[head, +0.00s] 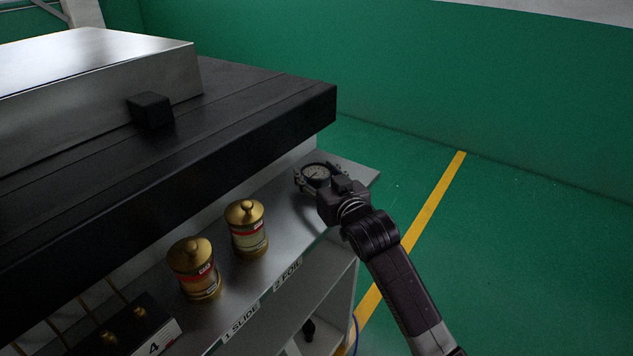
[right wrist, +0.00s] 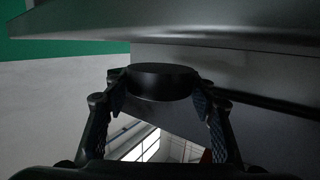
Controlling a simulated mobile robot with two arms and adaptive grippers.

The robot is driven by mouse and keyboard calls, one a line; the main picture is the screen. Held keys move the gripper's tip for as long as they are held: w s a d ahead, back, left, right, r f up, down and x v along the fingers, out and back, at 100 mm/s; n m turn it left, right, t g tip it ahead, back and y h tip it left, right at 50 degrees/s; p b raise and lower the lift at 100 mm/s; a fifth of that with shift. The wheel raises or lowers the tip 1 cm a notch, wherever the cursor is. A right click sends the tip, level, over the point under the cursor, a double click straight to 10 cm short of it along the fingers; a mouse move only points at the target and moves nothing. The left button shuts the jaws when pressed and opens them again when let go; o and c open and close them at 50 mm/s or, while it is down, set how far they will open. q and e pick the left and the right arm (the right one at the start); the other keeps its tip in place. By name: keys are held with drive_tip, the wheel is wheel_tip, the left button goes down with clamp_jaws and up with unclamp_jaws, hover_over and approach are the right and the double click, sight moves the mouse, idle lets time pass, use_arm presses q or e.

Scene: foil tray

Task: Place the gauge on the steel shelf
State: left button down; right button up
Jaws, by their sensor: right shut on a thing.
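The gauge (head: 316,174) is round, with a pale dial and dark rim, and its dial faces up in the head view. My right gripper (head: 318,182) is shut on it. In the right wrist view the gauge is a black disc (right wrist: 161,80) between the two fingers of my right gripper (right wrist: 160,97). The gauge is over the right end of the grey steel shelf (head: 290,215); I cannot tell whether it touches the surface. My left gripper is out of view.
Two brass canisters (head: 247,229) (head: 195,268) stand on the shelf left of the gauge. A thick black tabletop (head: 240,130) overhangs behind, carrying a metal block (head: 95,70) and a small black cube (head: 151,110). Green floor (head: 510,240) lies open to the right.

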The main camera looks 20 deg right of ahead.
drive_tip(key=shift+f, duration=1.2)
drive_tip(key=o, duration=1.3)
drive_tip(key=shift+f, duration=0.15)
drive_tip(key=shift+c, duration=0.2)
drive_tip(key=s+d+r, duration=0.1)
drive_tip(key=s+r, duration=0.1)
drive_tip(key=s, duration=1)
drive_tip(key=shift+b, duration=0.35)
